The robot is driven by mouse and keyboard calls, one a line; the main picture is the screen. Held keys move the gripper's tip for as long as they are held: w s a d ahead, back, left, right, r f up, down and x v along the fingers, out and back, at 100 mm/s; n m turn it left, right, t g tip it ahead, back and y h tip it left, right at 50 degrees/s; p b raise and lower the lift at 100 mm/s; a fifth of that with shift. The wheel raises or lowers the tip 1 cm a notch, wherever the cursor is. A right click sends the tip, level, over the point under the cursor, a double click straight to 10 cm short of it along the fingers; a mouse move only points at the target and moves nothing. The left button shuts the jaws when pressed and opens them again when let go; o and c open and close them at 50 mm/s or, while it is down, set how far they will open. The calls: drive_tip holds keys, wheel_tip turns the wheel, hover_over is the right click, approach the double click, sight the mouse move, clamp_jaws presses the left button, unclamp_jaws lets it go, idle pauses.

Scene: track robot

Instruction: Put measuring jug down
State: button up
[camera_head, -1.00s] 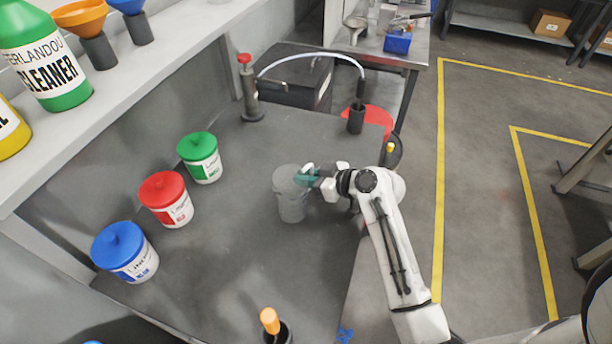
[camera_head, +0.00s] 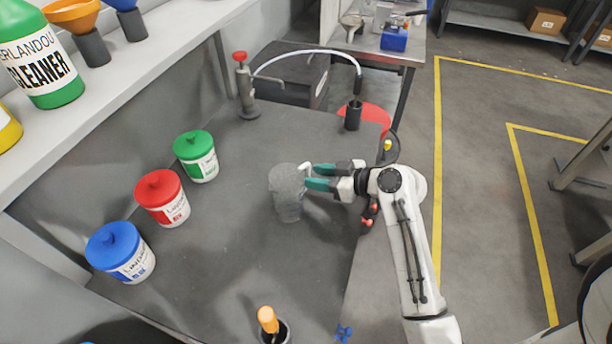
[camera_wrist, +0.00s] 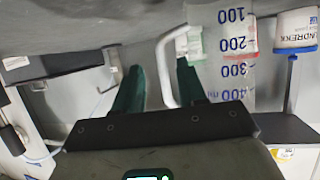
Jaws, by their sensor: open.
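The measuring jug (camera_head: 287,194) is a translucent grey-clear jug standing on the grey workbench (camera_head: 245,260), near its right side. Its blue volume marks show in the wrist view (camera_wrist: 232,60), where the jug appears turned over because of the camera's angle. My gripper (camera_head: 309,176) is open at the right of the jug, with its two teal fingers apart. In the wrist view, the pale jug handle (camera_wrist: 163,75) lies between the spread fingers, nearer the right one. The fingers do not appear to squeeze it.
Tubs with green (camera_head: 194,145), red (camera_head: 159,187) and blue (camera_head: 113,237) lids stand to the left. An orange-handled tool (camera_head: 268,320) is in front. The bench between is clear.

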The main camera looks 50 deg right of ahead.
drive_tip(key=v, duration=0.7)
drive_tip(key=shift+b, duration=0.4)
drive_tip(key=shift+s, duration=0.1)
idle(1.1)
